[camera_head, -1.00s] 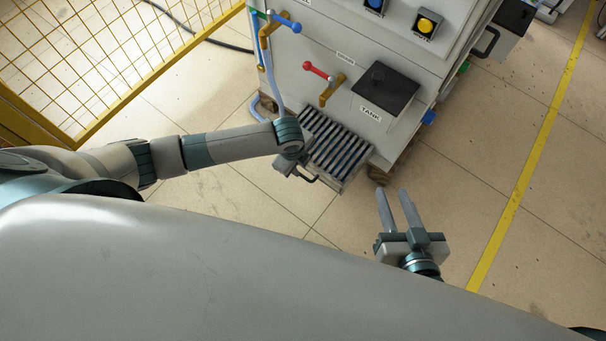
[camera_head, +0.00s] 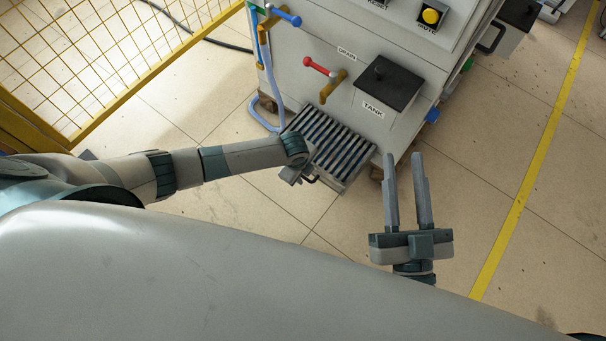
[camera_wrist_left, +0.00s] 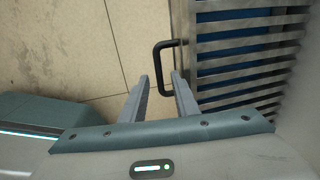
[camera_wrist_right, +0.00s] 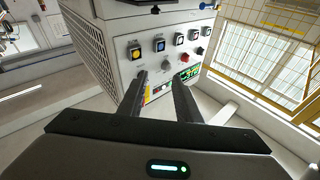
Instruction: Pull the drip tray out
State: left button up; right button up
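The drip tray (camera_head: 332,142) is a metal tray with a slatted top, low at the front of the machine under the tank. It fills the right of the left wrist view (camera_wrist_left: 245,60). Its black bracket handle (camera_wrist_left: 158,66) sticks out from the tray's front. My left gripper (camera_wrist_left: 161,76) is open at the handle, with a fingertip on either side of the handle's bar in that view; contact cannot be told. In the head view my left wrist partly hides the gripper and handle. My right gripper (camera_head: 403,155) is open and empty, right of the tray.
The machine carries a black-lidded tank (camera_head: 387,82), a red drain lever (camera_head: 318,66), a blue lever (camera_head: 287,16) and a pale hose (camera_head: 266,90). A yellow mesh fence (camera_head: 95,60) stands at left. Floor in front of the tray and at right is clear.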

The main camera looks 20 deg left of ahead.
pick_arm(q)
jog(key=shift+f, duration=0.25)
pick_arm(e)
jog(key=shift+s+r+t, duration=0.2)
jog(key=shift+r+t, duration=0.1)
jog(key=shift+r, duration=0.1)
pick_arm(q)
grip_shut()
